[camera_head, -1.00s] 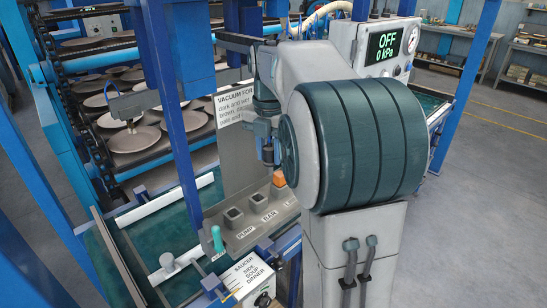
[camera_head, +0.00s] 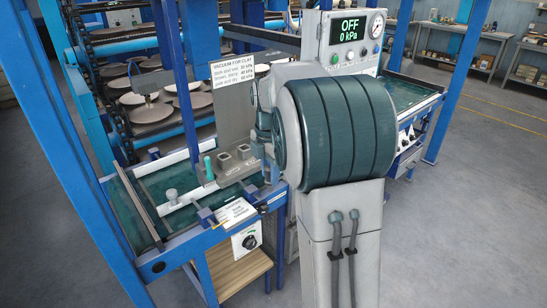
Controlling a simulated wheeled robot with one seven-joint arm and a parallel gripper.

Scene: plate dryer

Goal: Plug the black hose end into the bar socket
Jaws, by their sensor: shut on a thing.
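A grey socket panel (camera_head: 232,172) stands left of my arm, with two raised square sockets showing. By the labels in the earlier view, the left one is the pump socket (camera_head: 224,161) and the right one is the bar socket (camera_head: 243,152). The bar socket's opening looks free. My gripper (camera_head: 271,170) is small and partly covered by my own arm, just right of the bar socket. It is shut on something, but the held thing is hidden. I cannot make out the black hose end. The panel's right part is behind my arm.
A teal upright handle (camera_head: 208,166) stands left of the sockets. A vacuum notice (camera_head: 240,76) is behind them. A control box (camera_head: 352,40) reads OFF, 0 kPa. Racks of plates (camera_head: 150,112) and blue posts stand at the left. The floor at the right is clear.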

